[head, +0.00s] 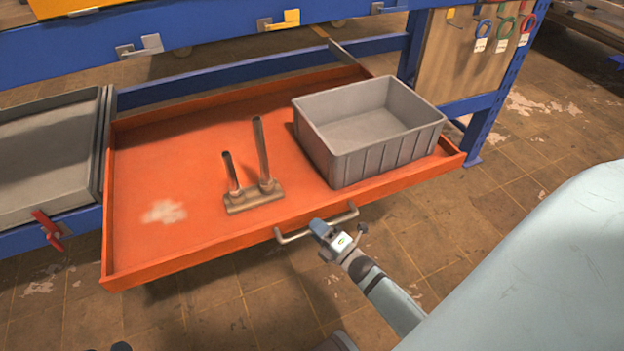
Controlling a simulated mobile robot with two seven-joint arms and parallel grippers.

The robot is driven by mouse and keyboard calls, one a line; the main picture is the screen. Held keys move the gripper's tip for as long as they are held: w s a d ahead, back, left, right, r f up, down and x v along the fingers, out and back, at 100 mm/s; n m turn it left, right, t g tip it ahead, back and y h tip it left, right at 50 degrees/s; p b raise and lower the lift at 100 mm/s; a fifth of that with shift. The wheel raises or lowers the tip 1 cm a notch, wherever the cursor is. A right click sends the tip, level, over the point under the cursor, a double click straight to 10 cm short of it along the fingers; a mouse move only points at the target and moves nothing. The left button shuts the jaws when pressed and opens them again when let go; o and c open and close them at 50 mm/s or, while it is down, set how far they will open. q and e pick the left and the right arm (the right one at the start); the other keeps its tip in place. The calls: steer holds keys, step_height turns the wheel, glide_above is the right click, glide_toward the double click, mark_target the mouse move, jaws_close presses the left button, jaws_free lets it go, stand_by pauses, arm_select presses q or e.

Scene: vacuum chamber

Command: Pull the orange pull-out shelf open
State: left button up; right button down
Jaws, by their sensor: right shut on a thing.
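The orange pull-out shelf (180,225) stands well out from the blue rack, with its rim, floor and front edge in view. A grey metal bar handle (292,238) is fixed to its front edge. My right gripper (322,228) is at the middle of this handle and shut on it; the fingertips are partly hidden by the gripper body. A grey plastic bin (385,157) and a brown metal piece with two upright posts (254,197) rest on the shelf. My left gripper is not in view.
A grey tray (45,150) with a red handle (48,229) sits left of the shelf. The blue rack (200,35) runs along the back. A tool board (465,60) hangs at upper right. The tiled floor (220,310) before the shelf is mostly clear.

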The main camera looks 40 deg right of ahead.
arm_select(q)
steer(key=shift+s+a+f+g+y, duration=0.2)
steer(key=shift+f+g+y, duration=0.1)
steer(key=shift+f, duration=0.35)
arm_select(e)
steer(key=shift+s+a, duration=0.15)
steer(key=shift+s, duration=0.45)
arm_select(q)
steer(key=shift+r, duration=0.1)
arm_select(e)
steer(key=c, duration=1.1)
jaws_free()
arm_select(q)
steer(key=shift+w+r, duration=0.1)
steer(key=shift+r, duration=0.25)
